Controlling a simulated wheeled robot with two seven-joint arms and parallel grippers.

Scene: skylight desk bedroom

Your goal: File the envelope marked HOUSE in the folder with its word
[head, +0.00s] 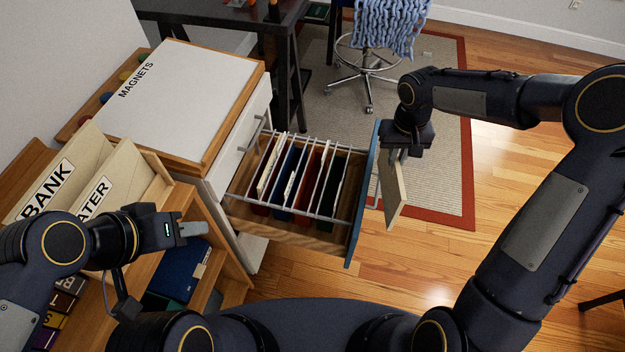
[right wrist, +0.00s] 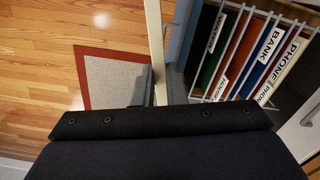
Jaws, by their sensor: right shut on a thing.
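My right gripper (head: 398,153) is shut on a thin beige envelope (head: 391,190), which hangs upright just right of the open drawer's blue front (head: 361,205). In the right wrist view the envelope (right wrist: 155,45) shows edge-on; its word is hidden. The drawer holds red, blue and green hanging folders under a wire frame.
Envelopes marked BANK (head: 45,190) and one ending in ATER (head: 95,200) stand in a wooden rack at left. A white MAGNETS board (head: 180,95) tops the cabinet. A blue binder (head: 182,270) lies on the shelf below. Floor right of the drawer is clear.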

